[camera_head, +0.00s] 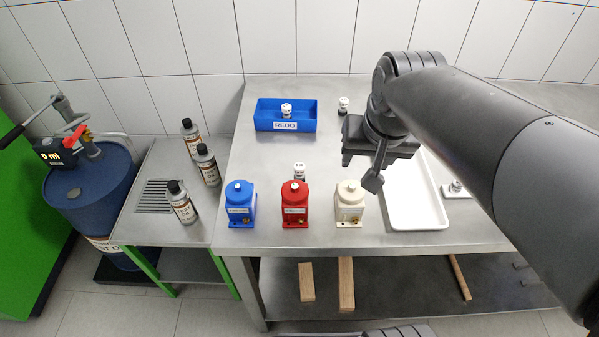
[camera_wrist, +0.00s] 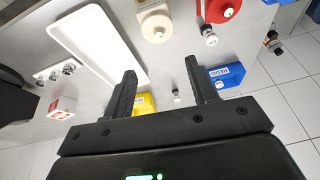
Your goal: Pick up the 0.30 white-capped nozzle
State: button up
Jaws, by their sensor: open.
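Several small white-capped nozzles show, with markings too small to read, so I cannot tell which is the 0.30. One nozzle (camera_head: 343,104) stands on the bench right of the blue REDO bin; one nozzle (camera_head: 286,110) is at that bin, one nozzle (camera_head: 299,171) stands behind the red pump, and one nozzle (camera_head: 456,186) sits on a white plate at the right. My gripper (camera_head: 360,170) is open and empty above the bench. In the wrist view, a small nozzle (camera_wrist: 176,96) shows between the open fingers of my gripper (camera_wrist: 160,66), farther off and untouched.
The blue REDO bin (camera_head: 265,124) stands at the back. Blue (camera_head: 239,208), red (camera_head: 294,208) and cream (camera_head: 348,208) pumps line the front edge. A white tray (camera_head: 430,205) lies right. The wrist view shows a yellow bin (camera_wrist: 145,103). Bottles (camera_head: 182,205) stand left.

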jog(key=w+a+f+g, duration=0.2)
jog(key=w+a+f, duration=0.1)
jog(key=w+a, duration=0.4)
jog(key=m+g, duration=0.1)
jog(key=g, duration=0.1)
send_over(299, 165)
jog(key=f, duration=0.5)
jog(key=shift+d, duration=0.25)
jog(key=shift+w+a+f+m, duration=0.1)
jog(key=shift+a+f+m, duration=0.05)
jog(key=shift+f+m, duration=0.15)
notch_tip(299, 165, down, 11)
jog(key=shift+r, duration=0.15)
jog(key=shift+c, duration=0.4)
jog(key=c, duration=0.9)
jog(key=shift+r, duration=0.15)
jog(key=shift+c, duration=0.2)
